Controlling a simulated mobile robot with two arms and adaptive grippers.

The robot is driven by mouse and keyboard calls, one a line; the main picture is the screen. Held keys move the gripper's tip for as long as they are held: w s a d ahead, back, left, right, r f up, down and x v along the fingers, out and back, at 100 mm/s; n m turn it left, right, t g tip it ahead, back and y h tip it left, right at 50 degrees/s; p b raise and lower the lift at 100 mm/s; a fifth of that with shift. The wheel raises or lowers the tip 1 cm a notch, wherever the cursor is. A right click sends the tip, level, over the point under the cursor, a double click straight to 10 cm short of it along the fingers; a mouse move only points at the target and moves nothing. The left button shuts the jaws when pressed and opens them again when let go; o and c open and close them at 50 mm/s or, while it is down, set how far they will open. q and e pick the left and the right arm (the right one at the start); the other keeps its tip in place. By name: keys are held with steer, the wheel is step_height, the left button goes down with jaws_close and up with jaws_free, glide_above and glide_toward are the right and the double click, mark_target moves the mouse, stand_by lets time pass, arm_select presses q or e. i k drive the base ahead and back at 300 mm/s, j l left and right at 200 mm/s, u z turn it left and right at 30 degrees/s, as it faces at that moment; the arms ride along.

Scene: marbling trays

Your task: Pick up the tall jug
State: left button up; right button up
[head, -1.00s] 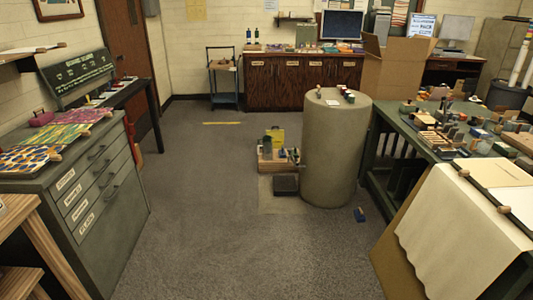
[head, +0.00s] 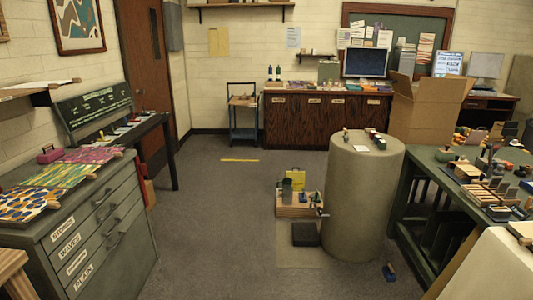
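I cannot make out a tall jug for certain. A small grey-green upright vessel (head: 287,190) stands at a wooden crate (head: 298,211) on the floor, left of the round column. It is too small to tell whether it is a jug. A yellow-green item (head: 296,172) is behind it. Neither of my grippers is in view.
A round grey column (head: 362,205) bears small jars. A dark block (head: 305,234) and a blue item (head: 389,272) lie on the floor. A drawer cabinet (head: 105,225) stands left, a crowded green table (head: 425,172) right. The floor (head: 215,220) between is open.

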mark_target(284, 195)
steer(key=i, duration=4.15)
